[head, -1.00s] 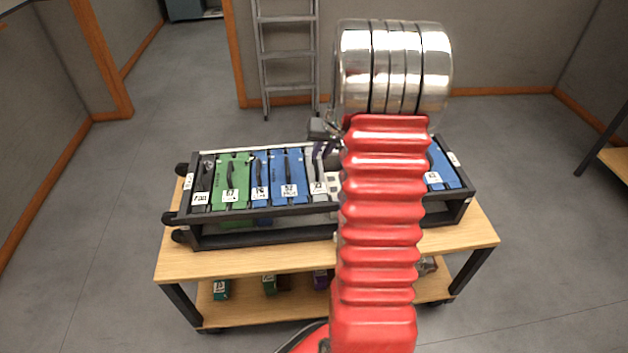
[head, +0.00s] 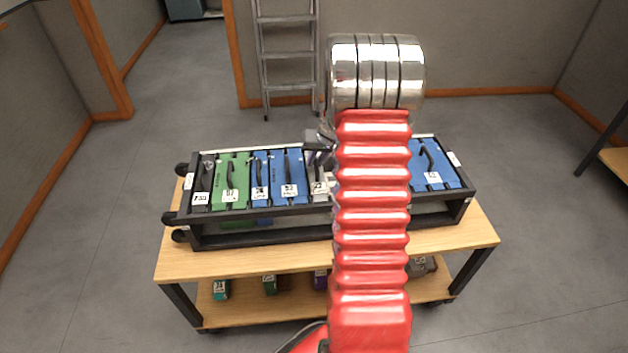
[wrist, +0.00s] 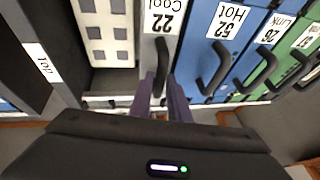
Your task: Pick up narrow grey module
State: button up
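The narrow grey module (wrist: 173,50), labelled "22 Cool", sits in the rack beside a wide blue module and has a black upright handle (wrist: 161,62). In the head view the grey module (head: 320,186) shows only partly, left of my red arm. My gripper (wrist: 160,92) has its two purple fingers apart, one on each side of the lower part of this handle. Whether they touch the handle I cannot tell. In the head view the gripper (head: 321,152) is above the back of the module and largely hidden by the arm.
The black rack (head: 270,236) stands on a wooden-topped cart (head: 275,262). On the other side are a white block with dark squares (wrist: 104,32) and an empty slot. A ladder (head: 289,60) leans behind.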

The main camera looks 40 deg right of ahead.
jog(key=shift+w+f, duration=0.2)
jog(key=shift+f, duration=0.25)
grip_shut()
dwell(1.0)
jog(key=shift+r, duration=0.1)
dwell(0.4)
